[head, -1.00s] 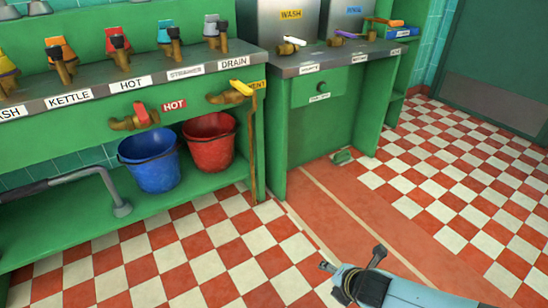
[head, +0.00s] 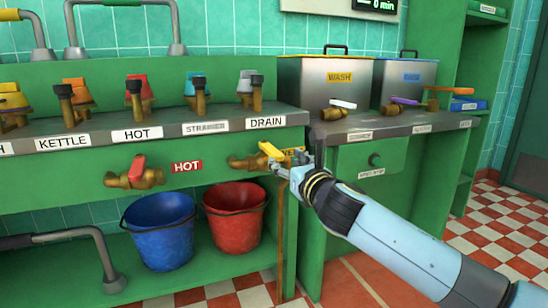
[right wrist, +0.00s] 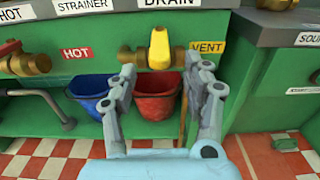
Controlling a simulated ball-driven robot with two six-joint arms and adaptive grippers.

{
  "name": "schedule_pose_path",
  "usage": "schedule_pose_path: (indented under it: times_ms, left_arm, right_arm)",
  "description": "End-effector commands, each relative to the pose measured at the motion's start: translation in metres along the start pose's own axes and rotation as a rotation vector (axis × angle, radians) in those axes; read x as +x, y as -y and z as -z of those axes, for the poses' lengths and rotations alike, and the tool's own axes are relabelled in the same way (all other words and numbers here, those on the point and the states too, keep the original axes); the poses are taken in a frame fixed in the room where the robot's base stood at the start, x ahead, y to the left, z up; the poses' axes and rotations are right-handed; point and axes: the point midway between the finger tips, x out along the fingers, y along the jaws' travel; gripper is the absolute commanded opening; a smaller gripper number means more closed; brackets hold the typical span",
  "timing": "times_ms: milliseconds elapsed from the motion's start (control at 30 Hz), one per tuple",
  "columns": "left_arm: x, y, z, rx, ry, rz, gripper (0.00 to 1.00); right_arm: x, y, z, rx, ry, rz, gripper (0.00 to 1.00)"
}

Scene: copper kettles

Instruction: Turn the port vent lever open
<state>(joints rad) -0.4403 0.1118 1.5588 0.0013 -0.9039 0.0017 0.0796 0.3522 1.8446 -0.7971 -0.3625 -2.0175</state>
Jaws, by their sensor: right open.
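The vent lever is yellow (head: 270,151) and sits on a brass valve (head: 243,162) on the green front panel, left of the yellow VENT label. In the right wrist view the lever (right wrist: 159,47) is upright in the picture, with the VENT label (right wrist: 207,47) to its right. My right gripper (head: 279,167) is just in front of the lever in the head view. In the right wrist view its open fingers (right wrist: 160,72) stand to either side below the lever, with nothing between them. I cannot tell whether a finger touches the lever. My left gripper is out of view.
A red HOT lever (head: 137,167) on another brass valve is to the left. A blue bucket (head: 160,235) and a red bucket (head: 236,222) stand on the shelf below. A row of taps lines the counter (head: 95,137) above.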

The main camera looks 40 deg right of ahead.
Motion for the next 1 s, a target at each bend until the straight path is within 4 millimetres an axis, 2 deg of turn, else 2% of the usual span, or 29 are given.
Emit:
schedule_pose_path:
  times_ms: [200, 400, 533, 800, 1000]
  left_arm:
    - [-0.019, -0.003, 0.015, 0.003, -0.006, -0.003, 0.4]
    - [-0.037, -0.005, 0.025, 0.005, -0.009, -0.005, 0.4]
    - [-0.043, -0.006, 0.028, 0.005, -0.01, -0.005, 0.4]
    - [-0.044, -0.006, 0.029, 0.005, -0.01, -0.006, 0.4]
    - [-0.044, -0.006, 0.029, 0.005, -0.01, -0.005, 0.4]
  right_arm:
    - [0.045, 0.0, 0.002, 0.002, 0.0, 0.001, 0.5]
    - [0.073, 0.0, 0.002, 0.002, -0.002, 0.001, 0.5]
    - [0.081, 0.0, 0.002, 0.002, -0.002, 0.001, 0.5]
    - [0.082, 0.0, 0.001, 0.002, -0.002, 0.0, 0.5]
    - [0.082, 0.0, 0.001, 0.002, -0.002, 0.0, 0.24]
